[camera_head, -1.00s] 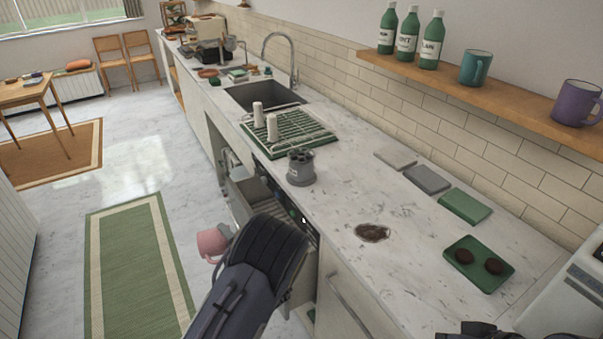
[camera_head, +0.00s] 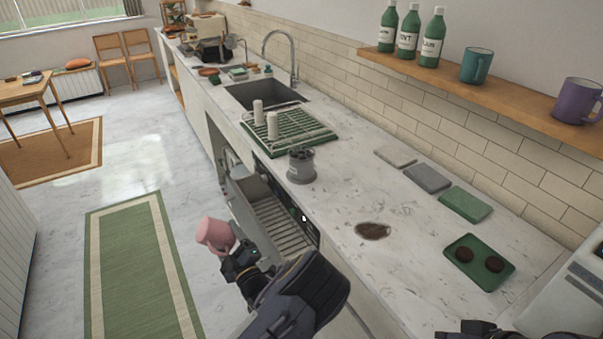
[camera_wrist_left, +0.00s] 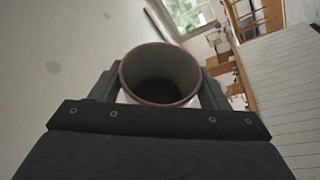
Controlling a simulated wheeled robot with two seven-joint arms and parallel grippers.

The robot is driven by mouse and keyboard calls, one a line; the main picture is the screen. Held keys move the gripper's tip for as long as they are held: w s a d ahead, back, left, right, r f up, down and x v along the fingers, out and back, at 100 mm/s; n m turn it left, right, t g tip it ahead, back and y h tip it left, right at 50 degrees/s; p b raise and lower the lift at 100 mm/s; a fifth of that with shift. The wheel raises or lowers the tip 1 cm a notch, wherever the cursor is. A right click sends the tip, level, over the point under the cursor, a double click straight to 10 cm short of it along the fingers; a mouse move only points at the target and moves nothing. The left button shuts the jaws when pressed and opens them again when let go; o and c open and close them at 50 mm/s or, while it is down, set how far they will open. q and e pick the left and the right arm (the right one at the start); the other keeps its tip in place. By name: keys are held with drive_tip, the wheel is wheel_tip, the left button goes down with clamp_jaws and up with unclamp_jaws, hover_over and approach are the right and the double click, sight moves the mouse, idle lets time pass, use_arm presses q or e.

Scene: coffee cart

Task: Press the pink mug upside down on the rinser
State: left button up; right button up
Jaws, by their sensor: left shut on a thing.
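The pink mug (camera_head: 214,233) is in the air over the floor, left of the counter front, in the head view. My left gripper (camera_head: 233,251) is shut on it. In the left wrist view the mug (camera_wrist_left: 160,75) sits between the fingers with its open rim facing the camera and a dark inside. In the head view it is tilted.
A drawer (camera_head: 268,215) with a slatted inside stands open below the counter (camera_head: 340,200). On the counter are a grey canister (camera_head: 301,167), a green drying rack (camera_head: 300,130), a brown spill (camera_head: 373,231) and a green tray (camera_head: 501,279). The sink (camera_head: 262,95) lies farther back.

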use_arm(q)
drive_tip(key=m+t+h, duration=0.1)
drive_tip(key=m+t, duration=0.1)
drive_tip(key=m, duration=0.3)
drive_tip(key=shift+m, duration=0.3)
drive_tip(key=m+t+h, duration=0.1)
drive_tip(key=m, duration=0.2)
drive_tip(key=shift+f+h, duration=0.1)
drive_tip(key=shift+h, duration=0.3)
drive_tip(key=m+h, duration=0.1)
drive_tip(key=m, duration=0.2)
drive_tip(key=m+t+h, duration=0.1)
drive_tip(key=m, duration=0.1)
drive_tip(key=shift+m+t+h, duration=0.3)
drive_tip(key=shift+m, duration=0.1)
drive_tip(key=s+r+m+t+h, duration=0.1)
drive_tip(key=s+r+m+h, duration=0.15)
drive_tip(key=s, duration=0.35)
drive_tip(key=s+r+m+h, duration=0.1)
drive_tip(key=s+r+h, duration=0.25)
drive_tip(key=s, duration=0.25)
drive_tip(key=shift+h, duration=0.3)
drive_tip(key=shift+w+f, duration=0.25)
drive_tip(key=shift+f, duration=0.4)
drive_tip(key=shift+w+f, duration=0.25)
drive_tip(key=shift+f, duration=0.45)
drive_tip(key=shift+w+f, duration=0.25)
drive_tip(key=shift+f, duration=0.4)
